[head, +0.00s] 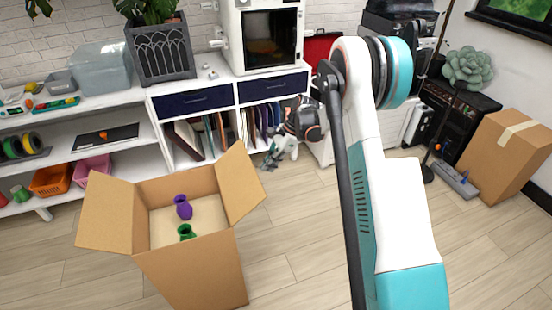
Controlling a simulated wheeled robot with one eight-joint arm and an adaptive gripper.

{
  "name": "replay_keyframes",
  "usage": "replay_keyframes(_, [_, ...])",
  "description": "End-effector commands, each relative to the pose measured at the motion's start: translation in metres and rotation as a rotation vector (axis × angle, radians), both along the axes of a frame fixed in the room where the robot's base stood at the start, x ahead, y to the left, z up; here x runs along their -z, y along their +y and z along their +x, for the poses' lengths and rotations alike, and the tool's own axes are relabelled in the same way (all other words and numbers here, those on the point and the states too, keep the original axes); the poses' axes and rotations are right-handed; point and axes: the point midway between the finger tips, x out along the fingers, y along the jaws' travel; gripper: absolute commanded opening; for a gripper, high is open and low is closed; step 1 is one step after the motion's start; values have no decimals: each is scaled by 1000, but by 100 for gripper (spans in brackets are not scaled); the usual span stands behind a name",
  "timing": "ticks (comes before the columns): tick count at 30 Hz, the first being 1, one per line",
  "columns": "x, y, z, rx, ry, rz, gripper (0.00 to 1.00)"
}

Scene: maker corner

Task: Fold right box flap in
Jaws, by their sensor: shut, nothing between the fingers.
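An open cardboard box (195,268) stands on the floor at the lower left. Its right flap (240,182) stands up and leans outward to the right. Its left flap (107,212) also sticks outward. Inside the box are a purple vase (183,207) and a green vase (187,232). My gripper (268,162) is small in the picture, beyond and to the right of the right flap, in front of the shelf. It is shut and empty, and appears apart from the flap.
A white shelf unit (148,93) with bins, drawers and books runs along the back wall. A closed, taped cardboard box (505,150) stands at the far right by a dark cabinet (462,122). Wooden floor (295,235) is clear right of the open box.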

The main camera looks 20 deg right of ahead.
Motion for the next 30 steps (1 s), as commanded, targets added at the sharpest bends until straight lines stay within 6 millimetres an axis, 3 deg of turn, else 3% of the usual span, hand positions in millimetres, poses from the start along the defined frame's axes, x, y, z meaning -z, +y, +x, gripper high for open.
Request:
replay_keyframes(1, [10, 6, 0, -2, 0, 0, 0])
replay_keyframes(3, [-4, 12, 0, -3, -1, 0, 0])
replay_keyframes(9, [-21, 25, 0, -1, 0, 0, 0])
replay_keyframes(30, [-33, 32, 7, -3, -1, -54, 0])
